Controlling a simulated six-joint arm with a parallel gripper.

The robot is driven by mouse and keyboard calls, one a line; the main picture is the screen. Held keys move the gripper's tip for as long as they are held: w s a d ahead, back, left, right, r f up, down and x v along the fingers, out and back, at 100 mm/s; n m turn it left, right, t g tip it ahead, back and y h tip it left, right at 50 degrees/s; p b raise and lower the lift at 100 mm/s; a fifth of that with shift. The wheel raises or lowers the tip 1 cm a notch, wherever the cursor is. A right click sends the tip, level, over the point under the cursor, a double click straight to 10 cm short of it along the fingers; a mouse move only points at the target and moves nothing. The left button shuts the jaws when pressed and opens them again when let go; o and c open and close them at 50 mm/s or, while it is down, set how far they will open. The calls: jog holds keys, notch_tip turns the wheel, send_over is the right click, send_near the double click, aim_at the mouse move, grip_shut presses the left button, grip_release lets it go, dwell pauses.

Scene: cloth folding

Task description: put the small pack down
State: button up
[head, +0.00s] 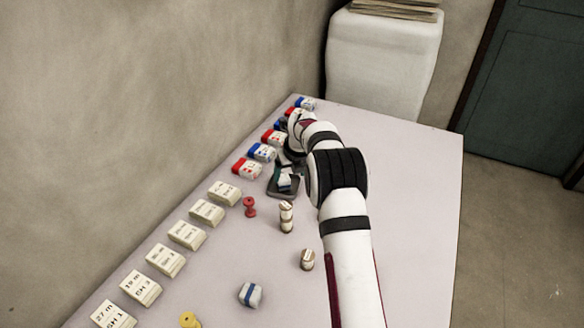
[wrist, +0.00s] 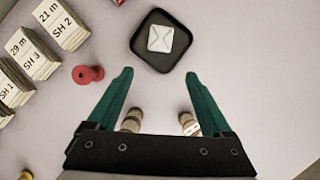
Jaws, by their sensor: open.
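A small white pack (wrist: 160,39) with creased folds on top lies on a dark square tray (wrist: 142,57) in the wrist view. My gripper (wrist: 159,75) has two teal fingers spread wide with nothing between the tips. The pack lies beyond the fingertips, roughly centred between them and apart from both. In the head view my gripper (head: 284,177) is over the tray.
Labelled cream blocks (head: 186,235) and red and blue packs (head: 262,152) line the wall side. A red spool (head: 249,207), cream rolls (head: 286,217), a blue-banded grey pack (head: 250,294) and a yellow item (head: 189,320) stand nearer. The table's right side (head: 420,200) is clear.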

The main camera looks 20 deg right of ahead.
jog(key=s+a+r+n+g, duration=0.1)
jog(key=s+a+r+n, duration=0.2)
jog(key=s+r+n, duration=0.3)
jog(key=s+a+r+n, duration=0.4)
jog(key=s+r, duration=0.3)
jog(key=s, duration=0.1)
jog(key=s+a+n+g, duration=0.1)
jog(key=s+a+n, duration=0.1)
jog(key=s+n, duration=0.4)
jog(key=s+a+n+g+y, duration=0.1)
jog(key=s+a+n, duration=0.2)
jog(key=s+n, duration=0.4)
jog(key=s+a+n+g, duration=0.1)
jog(key=s+n, duration=0.6)
jog(key=s, duration=1.3)
jog(key=shift+a+f+g+y, duration=0.3)
jog(key=shift+a+f+y, duration=0.15)
jog(key=shift+a, duration=0.45)
